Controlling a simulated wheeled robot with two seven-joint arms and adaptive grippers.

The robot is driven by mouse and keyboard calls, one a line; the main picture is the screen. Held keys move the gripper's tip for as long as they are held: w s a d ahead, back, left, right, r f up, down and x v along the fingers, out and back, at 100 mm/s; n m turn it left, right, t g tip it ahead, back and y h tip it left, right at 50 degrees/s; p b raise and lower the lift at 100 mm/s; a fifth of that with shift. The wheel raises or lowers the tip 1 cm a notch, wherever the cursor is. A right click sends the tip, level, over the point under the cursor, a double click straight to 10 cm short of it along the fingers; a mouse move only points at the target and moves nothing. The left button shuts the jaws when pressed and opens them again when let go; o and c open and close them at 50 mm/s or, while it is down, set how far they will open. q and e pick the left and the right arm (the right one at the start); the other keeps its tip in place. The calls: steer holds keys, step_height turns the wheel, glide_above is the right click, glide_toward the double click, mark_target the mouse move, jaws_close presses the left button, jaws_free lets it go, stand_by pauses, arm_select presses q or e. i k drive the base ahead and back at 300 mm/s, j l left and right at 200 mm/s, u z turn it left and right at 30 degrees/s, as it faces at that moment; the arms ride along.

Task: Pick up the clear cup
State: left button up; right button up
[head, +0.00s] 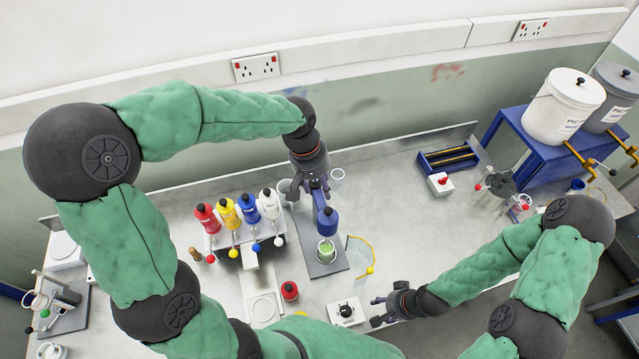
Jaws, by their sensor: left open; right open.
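A small cup with green contents (326,251) stands under the nozzle on a dark base plate (330,265). My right gripper (376,311) is open and empty, low over the front of the bench, right of a white box with a black knob (346,312).
A rack of red, yellow, blue and white bottles (238,215) stands left of the nozzle. A yellow-edged clear panel (359,255) stands right of it. A blue tray (448,158) and white bucket (563,107) are at the right. The bench (400,215) between is clear.

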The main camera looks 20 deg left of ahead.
mark_target(326, 251)
steer(key=k, duration=1)
